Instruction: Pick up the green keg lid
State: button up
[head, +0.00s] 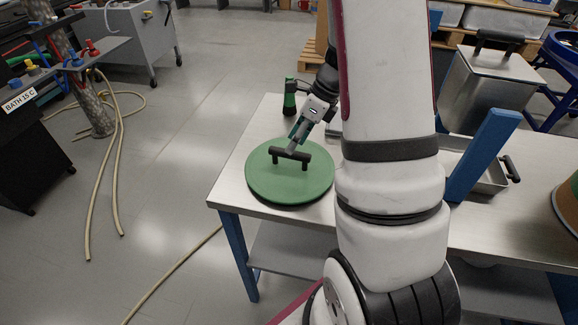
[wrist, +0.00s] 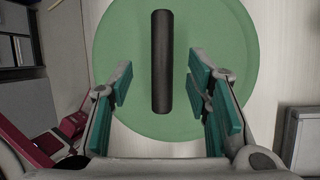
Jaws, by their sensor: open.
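The green keg lid (head: 262,184) is a round disc with a black bar handle (head: 291,156) standing on its top. It lies flat near the left front corner of the steel table. In the wrist view the lid (wrist: 215,35) fills the upper middle, with its handle (wrist: 162,60) running up and down the picture. My gripper (head: 292,150) is at the handle in the head view. In the wrist view my gripper (wrist: 162,85) is open, with one teal-padded finger on each side of the handle and a gap on both sides.
The steel table (head: 226,190) has blue legs. A dark green and black bottle-like tool (head: 290,98) stands behind the lid. A lidded steel box (head: 492,85) and a shallow steel tray (head: 492,180) are to the right, beyond my arm. Hoses (head: 117,190) lie on the floor at left.

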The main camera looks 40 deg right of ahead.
aim_at(290, 161)
jog(key=shift+w+p+x, duration=0.1)
jog(key=shift+p+x, duration=0.05)
jog(key=shift+x, duration=1.25)
jog(key=shift+w+p+x, duration=0.15)
jog(key=shift+x, duration=1.2)
jog(key=shift+r, duration=0.1)
grip_shut()
